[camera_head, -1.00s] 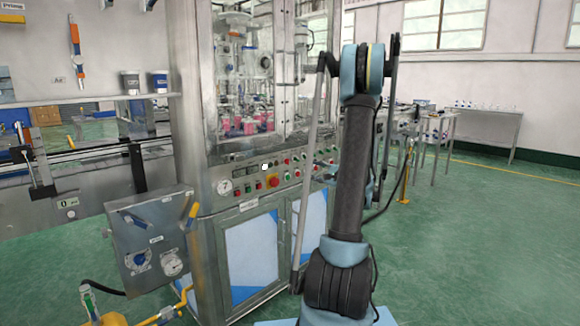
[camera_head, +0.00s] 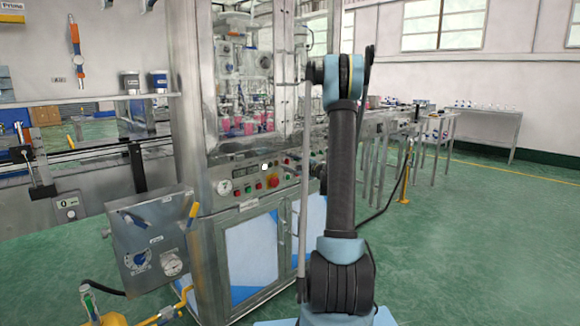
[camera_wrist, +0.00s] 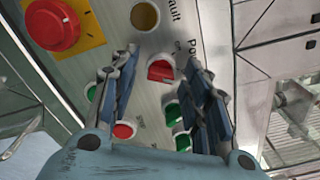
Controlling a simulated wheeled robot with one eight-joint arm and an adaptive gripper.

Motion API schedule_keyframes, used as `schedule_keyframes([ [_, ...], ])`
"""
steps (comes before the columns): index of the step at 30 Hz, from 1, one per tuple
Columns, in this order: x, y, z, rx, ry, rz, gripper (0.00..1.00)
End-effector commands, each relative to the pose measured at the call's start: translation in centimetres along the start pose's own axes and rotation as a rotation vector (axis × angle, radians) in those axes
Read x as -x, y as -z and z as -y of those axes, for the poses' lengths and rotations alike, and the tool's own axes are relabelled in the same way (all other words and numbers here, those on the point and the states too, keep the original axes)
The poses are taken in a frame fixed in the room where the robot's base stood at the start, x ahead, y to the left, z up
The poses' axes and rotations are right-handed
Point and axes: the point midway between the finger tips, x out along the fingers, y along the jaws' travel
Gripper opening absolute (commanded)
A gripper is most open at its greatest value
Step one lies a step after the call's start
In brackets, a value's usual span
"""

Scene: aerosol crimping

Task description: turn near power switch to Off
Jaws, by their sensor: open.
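The near power switch (camera_wrist: 160,71) shows in the wrist view as a red knob beside partly readable "Power" and "Off" lettering, upper middle on the control panel. My gripper (camera_wrist: 162,58) is open. Its two blue-grey fingers reach towards the panel, one on each side of the red knob in the picture. I cannot tell whether a finger touches it. In the head view the control panel (camera_head: 232,200) is on the machine front; the switch cannot be picked out there, and my arm hides part of that side.
A large red emergency button on a yellow plate (camera_wrist: 54,24) sits at the upper left of the wrist view. Green buttons (camera_wrist: 171,113) and a red button (camera_wrist: 124,130) lie close to the fingers. A grey control box (camera_head: 150,240) stands out from the machine's left side.

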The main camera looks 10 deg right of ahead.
Motion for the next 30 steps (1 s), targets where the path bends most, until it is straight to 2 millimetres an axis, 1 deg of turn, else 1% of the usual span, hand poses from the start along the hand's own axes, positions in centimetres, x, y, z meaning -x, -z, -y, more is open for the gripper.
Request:
schedule_keyframes([
  [3,-0.34,-0.02,-0.02,0.000,0.000,0.000,0.43],
  [10,-0.34,-0.01,-0.01,0.000,0.000,0.000,0.43],
  [11,-0.34,-0.01,-0.01,0.000,0.000,0.000,0.37],
  [12,-0.34,-0.01,-0.01,0.000,0.000,0.000,0.27],
  [14,-0.33,-0.01,-0.01,0.000,0.000,0.000,0.14],
  [15,-0.33,-0.01,-0.01,0.000,0.000,0.000,0.05],
  [16,-0.33,-0.01,-0.01,0.000,0.000,0.000,0.00],
  [26,-0.33,0.03,0.06,0.009,0.001,0.000,0.00],
  [30,-0.34,0.04,0.08,0.045,0.001,0.000,0.00],
])
